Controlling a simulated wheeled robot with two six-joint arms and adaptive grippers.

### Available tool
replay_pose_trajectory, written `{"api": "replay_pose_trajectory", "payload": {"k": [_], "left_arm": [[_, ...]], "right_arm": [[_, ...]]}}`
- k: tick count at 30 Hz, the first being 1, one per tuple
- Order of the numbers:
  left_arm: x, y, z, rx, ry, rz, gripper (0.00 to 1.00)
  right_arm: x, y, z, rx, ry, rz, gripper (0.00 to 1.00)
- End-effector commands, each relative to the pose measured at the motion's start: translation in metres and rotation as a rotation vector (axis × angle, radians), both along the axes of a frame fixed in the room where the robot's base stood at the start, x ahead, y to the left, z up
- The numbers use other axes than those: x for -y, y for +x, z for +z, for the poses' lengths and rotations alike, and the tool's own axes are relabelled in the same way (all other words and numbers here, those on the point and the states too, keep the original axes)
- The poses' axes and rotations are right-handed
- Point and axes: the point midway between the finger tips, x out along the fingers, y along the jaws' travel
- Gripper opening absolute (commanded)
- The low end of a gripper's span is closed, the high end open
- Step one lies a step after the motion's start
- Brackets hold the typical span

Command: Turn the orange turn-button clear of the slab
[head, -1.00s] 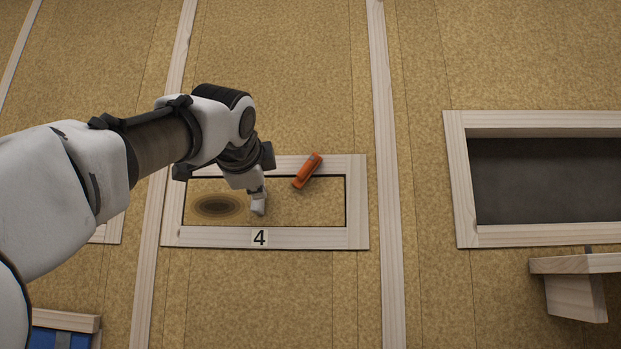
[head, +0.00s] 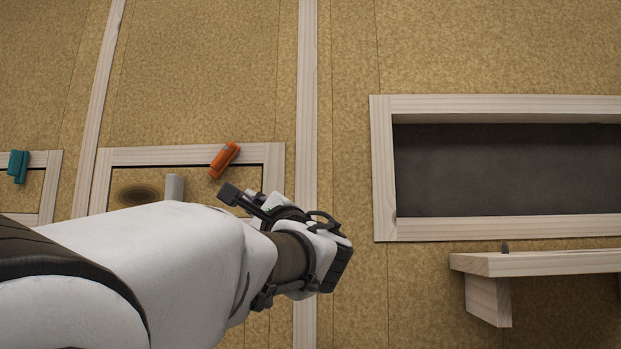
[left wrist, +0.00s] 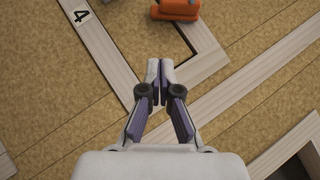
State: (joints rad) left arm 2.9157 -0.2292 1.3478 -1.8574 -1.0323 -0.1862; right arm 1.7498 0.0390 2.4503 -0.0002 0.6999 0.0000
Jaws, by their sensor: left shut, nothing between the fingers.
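The orange turn-button (head: 225,159) sits slanted on the top rail of the pale frame (head: 180,157), toward its right end. Its lower end hangs over the inner edge, over the top of the slab (head: 200,184). The slab has a dark knot and a pale upright handle (head: 174,187). In the left wrist view the button (left wrist: 175,10) is at the top edge, partly cut off. My left gripper (left wrist: 160,75) is shut and empty, apart from the button, over the frame's lower right corner area. In the head view my arm hides its fingertips and the slab's lower part.
A teal turn-button (head: 18,166) sits on another frame at the far left. An upright batten (head: 305,120) runs right of the slab's frame. Farther right are a framed dark opening (head: 500,165) and a small wooden shelf (head: 520,263) jutting out below.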

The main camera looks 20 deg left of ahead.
Motion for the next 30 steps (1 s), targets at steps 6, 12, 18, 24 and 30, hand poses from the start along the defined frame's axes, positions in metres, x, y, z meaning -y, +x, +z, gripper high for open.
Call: {"api": "replay_pose_trajectory", "payload": {"k": [6,12,18,24,30], "left_arm": [[-0.012,0.01,0.012,0.0,-0.002,-0.001,0.0],[-0.043,0.033,0.032,-0.001,-0.004,0.0,0.0],[-0.075,0.057,0.05,-0.002,-0.003,0.0,0.0],[-0.098,0.049,0.065,0.0,-0.001,0.0,0.0],[-0.104,0.048,0.065,0.0,0.001,-0.001,0.0]], "right_arm": [[0.0,0.0,0.015,0.0,0.0,-0.001,0.4],[0.0,0.0,0.046,0.001,0.0,-0.001,0.4],[0.0,0.0,0.077,0.001,0.0,-0.001,0.4],[-0.001,0.0,0.096,0.001,0.0,-0.001,0.4],[0.0,0.0,0.098,0.0,0.0,-0.001,0.4]]}}
